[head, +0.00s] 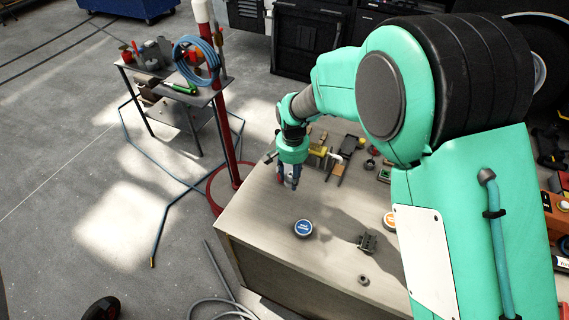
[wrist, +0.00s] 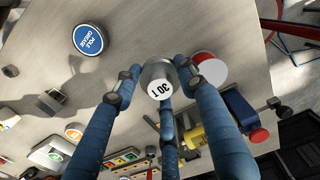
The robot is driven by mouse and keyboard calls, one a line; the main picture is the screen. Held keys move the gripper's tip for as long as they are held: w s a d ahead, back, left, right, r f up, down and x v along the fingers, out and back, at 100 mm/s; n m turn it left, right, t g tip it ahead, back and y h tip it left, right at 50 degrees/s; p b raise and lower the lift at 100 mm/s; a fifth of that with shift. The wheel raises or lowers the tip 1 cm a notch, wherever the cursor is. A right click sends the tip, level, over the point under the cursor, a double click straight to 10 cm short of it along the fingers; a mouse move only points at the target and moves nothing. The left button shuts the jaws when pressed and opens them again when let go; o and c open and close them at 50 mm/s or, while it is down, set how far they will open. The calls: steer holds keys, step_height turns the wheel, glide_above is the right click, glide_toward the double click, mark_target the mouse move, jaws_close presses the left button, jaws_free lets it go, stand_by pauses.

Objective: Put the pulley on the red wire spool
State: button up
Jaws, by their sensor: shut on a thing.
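My gripper (wrist: 158,78) has blue fingers, which close around a grey cylindrical pulley (wrist: 158,84) marked "30 T" in the wrist view. The red wire spool (wrist: 211,71) shows as a pale disc with a red edge, just right of the pulley and partly hidden by a finger. The pulley looks beside the spool, not centred over it; I cannot tell the height gap. In the head view my gripper (head: 289,177) points down at the workbench's far left part. The pulley and spool are too small and covered to make out clearly there.
A blue-lidded grease tin (head: 303,228), a dark metal block (head: 367,242) and a small dark nut (head: 363,281) lie on the workbench (head: 265,215). A yellow tool (wrist: 193,134) and other tools crowd behind the gripper. A red post (head: 228,130) stands beyond the bench edge.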

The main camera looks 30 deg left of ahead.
steer(key=w+a, duration=0.4)
steer(key=w, duration=0.1)
steer(key=w+a+f, duration=0.1)
steer(key=w+a, duration=0.1)
steer(key=shift+w+a, duration=0.2)
steer(key=shift+w, duration=0.15)
steer(key=shift+f, duration=1.7)
steer(key=shift+f, duration=0.2)
steer(key=o, duration=1.2)
steer(key=shift+o, duration=0.2)
steer(key=shift+r, duration=0.15)
step_height(320, 180, up, 12)
